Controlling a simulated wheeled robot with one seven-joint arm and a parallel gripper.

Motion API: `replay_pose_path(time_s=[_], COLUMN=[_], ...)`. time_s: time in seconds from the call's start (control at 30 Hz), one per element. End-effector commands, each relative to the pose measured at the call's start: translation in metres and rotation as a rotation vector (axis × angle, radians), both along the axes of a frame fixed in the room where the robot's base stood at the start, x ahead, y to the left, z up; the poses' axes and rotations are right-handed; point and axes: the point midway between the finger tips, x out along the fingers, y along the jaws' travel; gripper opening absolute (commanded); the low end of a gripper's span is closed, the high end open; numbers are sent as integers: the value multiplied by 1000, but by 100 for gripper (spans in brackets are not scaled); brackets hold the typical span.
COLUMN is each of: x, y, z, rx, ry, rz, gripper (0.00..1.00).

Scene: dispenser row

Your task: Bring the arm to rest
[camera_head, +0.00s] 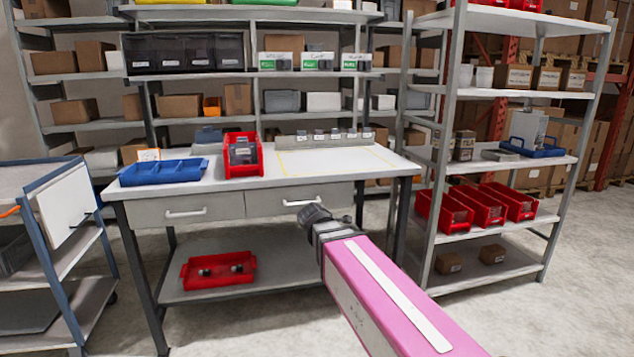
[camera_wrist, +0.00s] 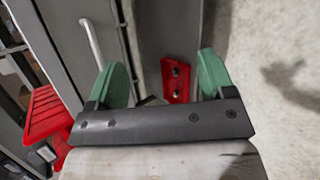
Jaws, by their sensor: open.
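My gripper (camera_head: 316,214) is at the end of my pink arm in the head view, in front of the workbench (camera_head: 130,196) and near its right drawer. In the wrist view my gripper (camera_wrist: 165,80) shows two green fingers spread wide apart with nothing held between them. Past the fingers, a red tray (camera_wrist: 178,50) on the lower shelf shows. The same red tray (camera_head: 218,271) is in the head view. The fingertips are hard to make out in the head view.
A blue tray (camera_head: 163,172) and a red bin (camera_head: 243,155) stand on the bench top. A cart (camera_head: 62,250) stands at left. A shelf rack (camera_head: 510,165) with several red bins stands at right. The floor near my arm is clear.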

Motion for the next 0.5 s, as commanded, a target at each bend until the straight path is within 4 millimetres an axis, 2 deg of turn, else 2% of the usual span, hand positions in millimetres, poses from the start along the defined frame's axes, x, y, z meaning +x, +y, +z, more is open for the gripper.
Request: replay_pose_path(time_s=[0.03,0.2,0.4,0.5], x=[-10,-49,-110,-137], y=[-26,-92,-148,-165], z=[-27,-102,-173,-197], rx=[93,408,703,800], ry=[57,220,377,432], rz=[-113,-535,-1072,-1303], gripper=[76,76,76,76])
